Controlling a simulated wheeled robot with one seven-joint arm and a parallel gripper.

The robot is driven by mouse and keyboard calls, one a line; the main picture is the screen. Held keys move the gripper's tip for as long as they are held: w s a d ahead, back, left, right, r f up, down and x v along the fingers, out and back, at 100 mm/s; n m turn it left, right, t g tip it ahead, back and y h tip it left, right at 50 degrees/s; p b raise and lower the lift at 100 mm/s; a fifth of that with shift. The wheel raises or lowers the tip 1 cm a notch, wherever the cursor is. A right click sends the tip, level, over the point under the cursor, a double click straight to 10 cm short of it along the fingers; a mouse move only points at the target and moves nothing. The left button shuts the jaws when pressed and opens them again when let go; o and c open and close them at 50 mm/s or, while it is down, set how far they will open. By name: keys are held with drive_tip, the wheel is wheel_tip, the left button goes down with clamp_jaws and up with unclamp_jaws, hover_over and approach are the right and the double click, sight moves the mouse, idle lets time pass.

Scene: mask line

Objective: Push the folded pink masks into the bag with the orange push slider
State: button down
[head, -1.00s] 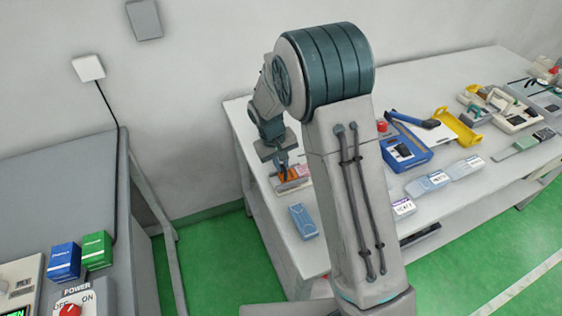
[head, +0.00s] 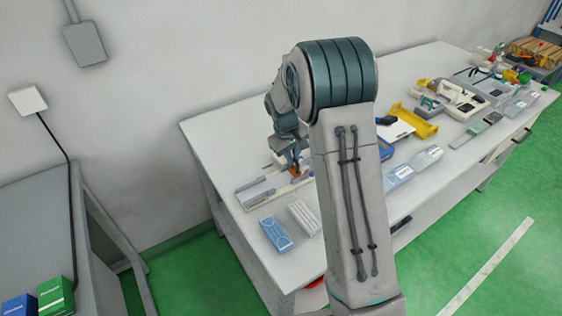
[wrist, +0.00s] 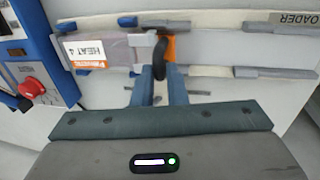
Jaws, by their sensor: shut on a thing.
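My gripper (wrist: 159,88) is shut on the black handle (wrist: 160,58) of the orange push slider (wrist: 170,50). In the head view my gripper (head: 293,155) and the orange slider (head: 296,171) are at the right part of the grey loader tray (head: 250,194). In the wrist view the loader's channel (wrist: 225,47) is bare to the right of the slider. The greyish-mauve, see-through bag (wrist: 110,52) lies left of the slider, with a "HEAT 4" label. No pink masks show distinctly; I cannot tell how far they are inside the bag.
A blue machine with a red knob (wrist: 32,89) stands just left of the bag. A blue pack (head: 276,232) and a white pack (head: 303,217) lie in front of the loader. Bagged packs (head: 428,157) and a yellow holder (head: 412,120) lie to the right. My arm hides part of the table.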

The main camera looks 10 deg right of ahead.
drive_tip(key=shift+w+d+r, duration=0.1)
drive_tip(key=shift+d, duration=0.15)
drive_tip(key=c, duration=1.5)
unclamp_jaws()
drive_tip(key=shift+d, duration=0.2)
drive_tip(key=shift+o, duration=0.2)
drive_tip(key=shift+a+r, duration=0.1)
drive_tip(key=shift+a, duration=0.2)
wheel_tip(320, 180, up, 13)
drive_tip(key=s+a+b, duration=0.1)
drive_tip(key=a, duration=0.1)
drive_tip(key=shift+r, duration=0.15)
drive_tip(key=s+d+m+t+y, duration=0.1)
drive_tip(key=s+m, duration=0.3)
drive_tip(key=s, duration=2.6)
drive_tip(key=shift+d+r+m+t+y, duration=0.2)
drive_tip(key=shift+r+m+t+y, duration=0.2)
drive_tip(key=shift+r+t+y, duration=0.15)
